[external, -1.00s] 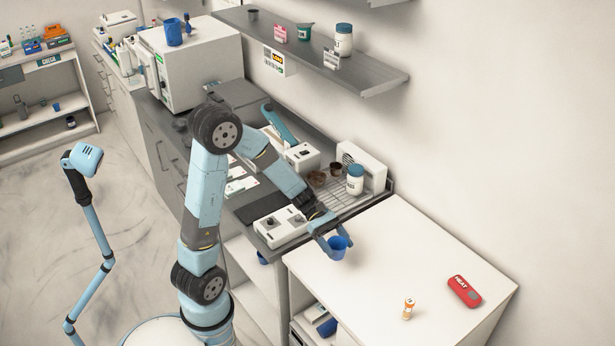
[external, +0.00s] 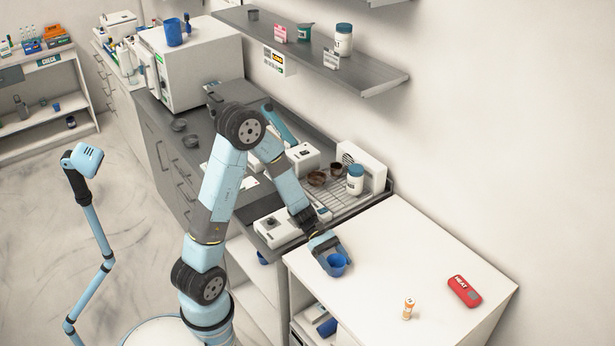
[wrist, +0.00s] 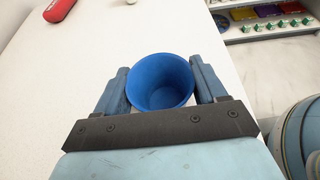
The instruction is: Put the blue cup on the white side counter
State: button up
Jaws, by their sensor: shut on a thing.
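The blue cup (external: 338,265) is upright between the fingers of my gripper (external: 335,262), which is shut on it. In the wrist view the cup (wrist: 161,82) shows its open rim and empty inside, with one finger of my gripper (wrist: 160,88) on each side. The white side counter (external: 415,250) lies under the cup, near the counter's left end. It also fills much of the wrist view (wrist: 110,45). The cup's base is at or just above the counter top; I cannot tell whether it touches.
An orange pill bottle (external: 408,309) and a red case marked HEAT (external: 464,291) stand to the right on the counter. A white jar with a blue lid (external: 355,179) stands on a wire rack behind. The counter's middle is clear.

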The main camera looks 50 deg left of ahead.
jog(key=o, duration=1)
jog(key=v, duration=1.1)
jog(key=s+a+r+m+t+y, duration=0.2)
jog(key=s+r+m+y, duration=0.2)
jog(key=s+r+m, duration=0.2)
jog(key=s+a+r+m+t+y, duration=0.1)
jog(key=s+a+r+m+y, duration=0.1)
jog(key=s+r+m+y, duration=0.3)
jog(key=s+a+r+m+t+y, duration=0.2)
jog(key=s+a+r+m+y, duration=0.1)
jog(key=s+r+m, duration=0.3)
jog(key=shift+s+r+m+t+y, duration=0.3)
jog(key=shift+s+r+m+y, duration=0.15)
jog(key=shift+s+y, duration=0.3)
